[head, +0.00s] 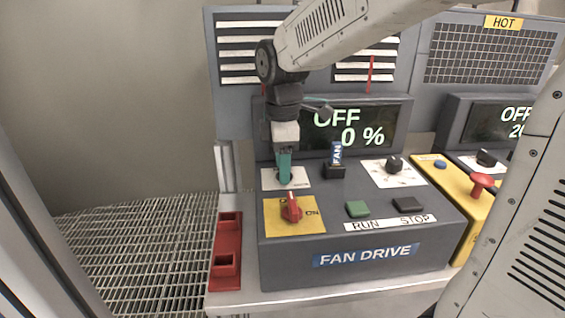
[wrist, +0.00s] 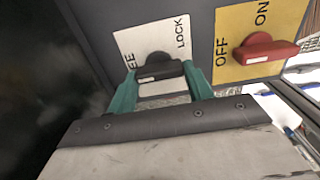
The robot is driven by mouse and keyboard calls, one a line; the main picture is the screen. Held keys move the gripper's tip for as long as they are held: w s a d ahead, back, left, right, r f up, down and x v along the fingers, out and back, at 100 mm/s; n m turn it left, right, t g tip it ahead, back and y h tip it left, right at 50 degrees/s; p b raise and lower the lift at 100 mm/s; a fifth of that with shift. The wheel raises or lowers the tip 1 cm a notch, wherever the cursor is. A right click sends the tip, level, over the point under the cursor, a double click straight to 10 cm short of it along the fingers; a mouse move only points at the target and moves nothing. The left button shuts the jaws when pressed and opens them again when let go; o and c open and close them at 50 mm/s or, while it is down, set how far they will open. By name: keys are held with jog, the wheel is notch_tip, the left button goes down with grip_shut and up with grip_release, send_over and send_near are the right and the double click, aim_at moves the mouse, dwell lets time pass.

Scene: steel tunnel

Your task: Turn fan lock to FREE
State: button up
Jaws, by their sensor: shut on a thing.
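The fan lock is a small black knob (wrist: 158,68) with a white mark, on a white plate (wrist: 128,42). In the wrist view the plate reads LOCK on the right and a partly covered word ending in EE on the left. My gripper (wrist: 160,80) has its teal fingers on both ends of the knob and is shut on it. In the head view my gripper (head: 285,176) points down onto the same white plate (head: 302,178) and hides the knob. I cannot tell exactly which word the knob points at.
A red rotary handle (head: 291,208) on a yellow OFF/ON plate sits close in front. A black socket with a blue FAN tag (head: 336,155) stands right of my gripper. The display (head: 350,127) reads OFF, 0 %. Green (head: 358,208) and black (head: 407,205) buttons are farther right.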

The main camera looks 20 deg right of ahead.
jog(key=o, duration=1)
jog(key=shift+r, duration=0.15)
notch_tip(320, 180, up, 8)
jog(key=shift+f, duration=0.2)
jog(key=shift+s+a, duration=0.1)
